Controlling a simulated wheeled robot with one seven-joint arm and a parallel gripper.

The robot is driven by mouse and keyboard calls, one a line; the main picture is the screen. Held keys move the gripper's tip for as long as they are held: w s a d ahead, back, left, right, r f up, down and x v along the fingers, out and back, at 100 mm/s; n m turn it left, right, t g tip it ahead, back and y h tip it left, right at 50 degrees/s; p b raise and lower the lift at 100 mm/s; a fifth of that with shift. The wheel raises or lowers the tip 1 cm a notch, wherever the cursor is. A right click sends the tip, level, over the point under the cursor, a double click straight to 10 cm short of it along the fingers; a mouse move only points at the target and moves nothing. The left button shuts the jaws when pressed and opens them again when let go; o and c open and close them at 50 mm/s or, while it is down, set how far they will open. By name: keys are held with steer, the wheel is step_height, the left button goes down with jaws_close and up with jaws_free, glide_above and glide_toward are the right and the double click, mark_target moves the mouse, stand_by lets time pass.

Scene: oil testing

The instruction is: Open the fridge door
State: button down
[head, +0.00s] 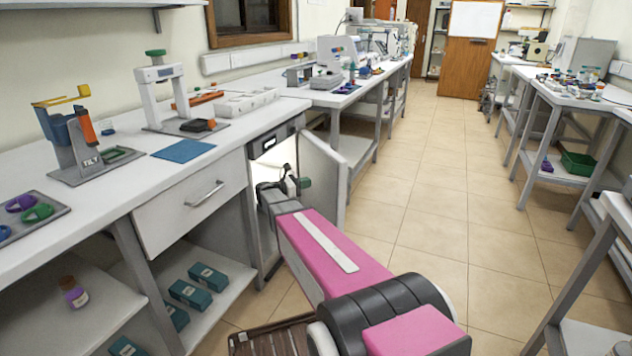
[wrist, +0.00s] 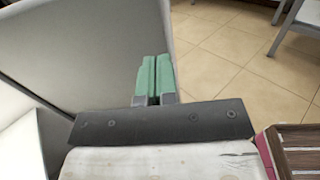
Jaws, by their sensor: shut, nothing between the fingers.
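The small fridge (head: 272,141) is built in under the left counter, with a dark display strip at its top. Its door (head: 328,170) stands open, swung out towards the aisle, and the lit white inside shows behind my arm. My gripper (head: 304,183) is in the opening, beside the inner face of the door. In the wrist view the green fingers of my gripper (wrist: 154,78) are together and empty. The grey door (wrist: 95,50) fills the left of that view, close to the fingers; I cannot tell whether they touch it. The door handle is hidden.
A drawer (head: 191,202) and a shelf with several teal boxes (head: 190,293) are left of the fridge. The tiled aisle (head: 430,190) to the right is clear. Benches (head: 540,97) line its right side.

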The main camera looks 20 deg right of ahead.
mark_target(338, 175)
steer(key=d, duration=0.7)
steer(key=w+d, duration=0.1)
steer(key=d, duration=0.3)
steer(key=shift+w+d, duration=0.1)
steer(key=shift+d, duration=0.75)
steer(key=shift+d, duration=0.15)
steer(key=shift+d, duration=0.25)
steer(key=w+d+n+t+y, duration=0.1)
steer(key=w+d+n+t, duration=0.2)
steer(key=d, duration=1.2)
steer(key=w+d+n+t+y, duration=0.2)
steer(key=w+d+t, duration=0.4)
steer(key=d, duration=1)
steer(key=w+n, duration=0.1)
steer(key=w, duration=0.2)
steer(key=shift+w+d, duration=0.3)
steer(key=shift+w, duration=0.1)
